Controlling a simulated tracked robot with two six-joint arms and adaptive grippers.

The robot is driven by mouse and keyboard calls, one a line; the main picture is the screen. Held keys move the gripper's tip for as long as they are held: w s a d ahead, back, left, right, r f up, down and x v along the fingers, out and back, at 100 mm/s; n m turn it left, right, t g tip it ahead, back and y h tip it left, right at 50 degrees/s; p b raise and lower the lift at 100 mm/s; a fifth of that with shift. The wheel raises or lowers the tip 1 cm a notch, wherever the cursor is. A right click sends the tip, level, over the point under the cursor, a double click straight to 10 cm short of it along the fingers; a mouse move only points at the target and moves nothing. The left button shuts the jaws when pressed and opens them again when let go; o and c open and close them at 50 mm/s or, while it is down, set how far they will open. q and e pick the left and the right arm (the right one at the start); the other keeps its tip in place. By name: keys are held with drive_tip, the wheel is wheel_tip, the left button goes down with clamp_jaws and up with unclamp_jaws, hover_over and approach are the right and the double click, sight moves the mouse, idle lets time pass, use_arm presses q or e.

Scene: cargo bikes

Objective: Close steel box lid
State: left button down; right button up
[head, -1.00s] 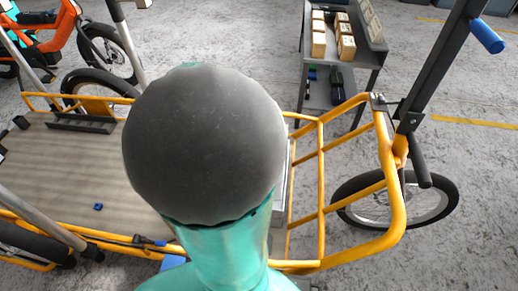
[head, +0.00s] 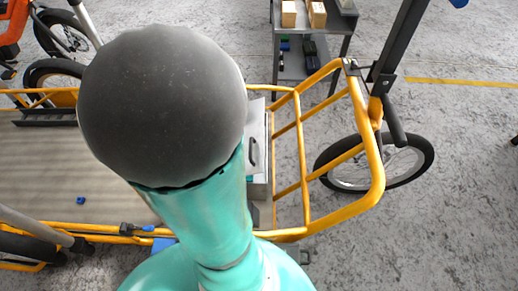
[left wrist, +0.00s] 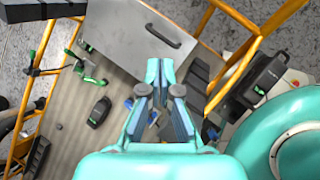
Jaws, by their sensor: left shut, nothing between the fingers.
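The steel box (head: 258,170) stands on the cargo bike's deck in the head view, mostly hidden behind my teal arm. A grey strip of it with a dark handle shows at the arm's right edge. In the left wrist view a flat grey steel panel (left wrist: 130,38) with a dark bar handle (left wrist: 163,36) lies beyond the fingers. I cannot tell how far the lid is open. My left gripper (left wrist: 160,68) is shut and empty, its tips near the panel's lower edge in the picture, contact unclear. The head view hides it. My right gripper is not in view.
The yellow bike frame (head: 378,180) rails the deck's right end. In the left wrist view, green-and-black clamps (left wrist: 88,66) and a black object (left wrist: 98,112) lie on the deck. A grey trolley (head: 345,22) with cartons stands behind. A small blue piece (head: 80,200) lies on the deck.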

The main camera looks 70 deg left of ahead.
use_arm(q)
drive_tip(key=a+f+m+g+h+p, duration=0.1)
drive_tip(key=a+f+m+p, duration=0.15)
drive_tip(key=m, duration=0.95)
drive_tip(key=a+f+m+h+p, duration=0.15)
drive_tip(key=a+m, duration=0.25)
drive_tip(key=m, duration=0.7)
drive_tip(key=w+d+f+b, duration=0.1)
drive_tip(key=w+f, duration=0.2)
drive_tip(key=f, duration=0.2)
drive_tip(key=w+d+f+h+b, duration=0.1)
drive_tip(key=w+f, duration=0.1)
drive_tip(key=f, duration=0.4)
drive_tip(key=w+d+f+m+h, duration=0.1)
drive_tip(key=w+d+f, duration=0.1)
drive_tip(key=f, duration=0.3)
drive_tip(key=shift+w+f+b, duration=0.25)
drive_tip(key=shift+w+b, duration=0.15)
drive_tip(key=shift+w, duration=0.45)
